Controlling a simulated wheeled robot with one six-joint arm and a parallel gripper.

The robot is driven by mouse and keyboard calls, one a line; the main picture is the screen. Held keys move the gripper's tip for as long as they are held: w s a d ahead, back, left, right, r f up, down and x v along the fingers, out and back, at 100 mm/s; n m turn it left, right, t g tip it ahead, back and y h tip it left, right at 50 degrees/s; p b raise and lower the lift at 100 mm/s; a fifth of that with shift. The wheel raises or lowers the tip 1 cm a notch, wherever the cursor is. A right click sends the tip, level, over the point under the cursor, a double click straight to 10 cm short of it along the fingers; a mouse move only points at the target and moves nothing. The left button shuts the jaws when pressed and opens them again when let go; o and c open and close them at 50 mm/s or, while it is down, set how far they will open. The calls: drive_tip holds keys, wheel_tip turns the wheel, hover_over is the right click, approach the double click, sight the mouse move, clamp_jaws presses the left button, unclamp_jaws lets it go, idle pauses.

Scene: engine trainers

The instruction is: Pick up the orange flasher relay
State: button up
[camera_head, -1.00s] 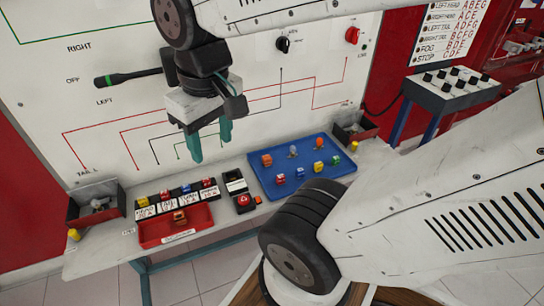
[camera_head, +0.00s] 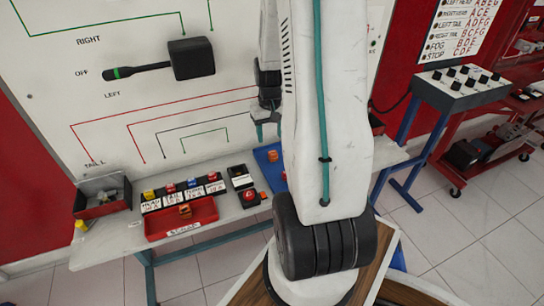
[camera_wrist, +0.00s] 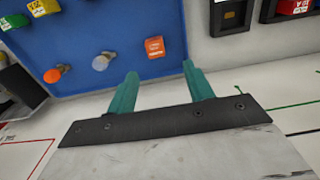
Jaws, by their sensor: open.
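The orange flasher relay (camera_wrist: 154,46) is a small orange cube with pale print on its face. It stands on the blue tray (camera_wrist: 135,75) and also shows in the head view (camera_head: 272,155), left of my arm. My gripper (camera_wrist: 160,70) is open and empty, its teal fingers pointing toward the tray. In the wrist view the relay lies beyond the fingertips, nearer the left finger and apart from both. In the head view my gripper (camera_head: 267,130) is above the tray's left part, and my arm hides most of the tray.
A row of labelled fuses (camera_head: 182,190), a red tray (camera_head: 160,228) and a red button box (camera_head: 250,198) stand left. The white wiring board (camera_head: 120,100) rises behind.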

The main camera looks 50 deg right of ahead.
sight(272, 152)
drive_tip(key=f, duration=0.7)
drive_tip(key=shift+s+d+f, duration=0.15)
drive_tip(key=shift+s, duration=0.1)
drive_tip(key=c, duration=1.1)
